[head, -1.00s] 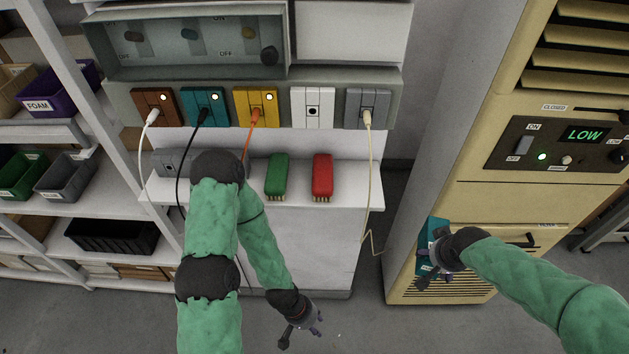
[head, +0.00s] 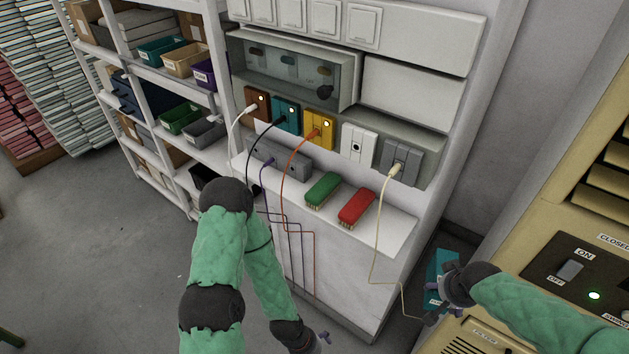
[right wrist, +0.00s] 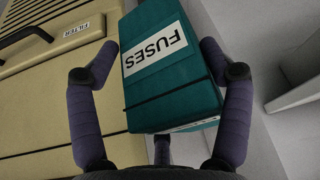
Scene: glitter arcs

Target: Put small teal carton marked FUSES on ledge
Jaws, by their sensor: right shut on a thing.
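The small teal carton (head: 437,268) with a white FUSES label is held in my right gripper (head: 447,293), low in front of the cream cabinet. In the right wrist view the carton (right wrist: 166,88) sits between the fingers of my gripper (right wrist: 163,85), its label upside down. The ledge (head: 395,225) is the white shelf below the sockets, left of and apart from the carton. My left gripper (head: 318,340) is low at the bottom edge, partly cut off; its jaws do not show clearly.
A green plug-like block (head: 322,189) and a red one (head: 357,207) lie on the ledge, with a grey socket strip (head: 280,158) at its left. A cream cord (head: 378,240) hangs across its right part. The cream cabinet (head: 540,225) stands at right. Bare ledge shows at its right end.

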